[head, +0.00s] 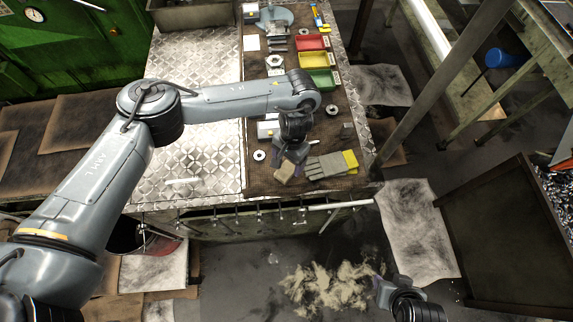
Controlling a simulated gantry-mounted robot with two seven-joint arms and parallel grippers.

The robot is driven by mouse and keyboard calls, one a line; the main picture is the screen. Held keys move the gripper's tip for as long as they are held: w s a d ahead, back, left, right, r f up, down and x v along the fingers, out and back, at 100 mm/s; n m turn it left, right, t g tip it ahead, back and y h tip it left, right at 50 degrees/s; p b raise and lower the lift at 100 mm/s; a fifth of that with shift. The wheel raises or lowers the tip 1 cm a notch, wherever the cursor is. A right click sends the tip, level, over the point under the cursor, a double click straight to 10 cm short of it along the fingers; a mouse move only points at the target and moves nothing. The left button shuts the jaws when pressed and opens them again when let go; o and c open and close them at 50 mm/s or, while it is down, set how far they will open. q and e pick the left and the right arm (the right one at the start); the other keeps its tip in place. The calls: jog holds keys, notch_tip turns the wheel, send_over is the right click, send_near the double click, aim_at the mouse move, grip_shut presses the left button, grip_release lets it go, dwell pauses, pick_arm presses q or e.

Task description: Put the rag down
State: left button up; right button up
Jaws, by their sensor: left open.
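A small tan folded cloth, which looks like the rag (285,172), lies at the front of the brown mat on the bench. My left gripper (290,158) is just above it with its jaws open. The gripper partly covers the rag, and I cannot tell whether the fingers touch it. My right gripper (381,288) is low at the bottom of the view, over the floor beside a sawdust pile. No object shows in it, and its jaw opening is unclear.
Grey and yellow gloves (330,165) lie just right of the rag. Red (312,42), yellow (313,60) and green (320,80) bins stand farther back. The metal plate (200,150) left of the mat is mostly clear. A rail with several hanging tools (300,215) runs along the bench front.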

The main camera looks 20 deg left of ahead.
aim_at(290, 166)
pick_arm(q)
notch_tip(290, 166, up, 7)
jog(key=w, duration=0.1)
jog(key=s+d+f+m+h, duration=0.2)
jog(key=s+d+f+m, duration=0.15)
jog(key=d, duration=0.55)
jog(key=s+d+f+m+h, duration=0.25)
jog(key=s+d, duration=0.25)
jog(key=d, duration=0.4)
jog(key=s+d+r+m+t+h, duration=0.1)
jog(key=s+d+r+t+h, duration=0.1)
jog(key=d+r+h, duration=0.3)
jog(key=s+d+r+m+t+h, duration=0.1)
jog(key=s+d+r+t, duration=0.2)
jog(key=d, duration=0.5)
jog(key=w+a+n+t+y, duration=0.3)
jog(key=a+n+t+y, duration=0.3)
jog(key=a, duration=1.3)
jog(key=s+a+f+n+g+y, duration=0.1)
jog(key=s+a+f+g+y, duration=0.1)
jog(key=s+a, duration=0.4)
jog(key=s+a+f+n+g+y, duration=0.2)
jog(key=s+a, duration=0.4)
jog(key=a, duration=0.7)
notch_tip(290, 166, down, 2)
jog(key=shift+s+a+f+g+p, duration=0.1)
jog(key=shift+s+a+g+p, duration=0.25)
jog(key=shift+g, duration=0.45)
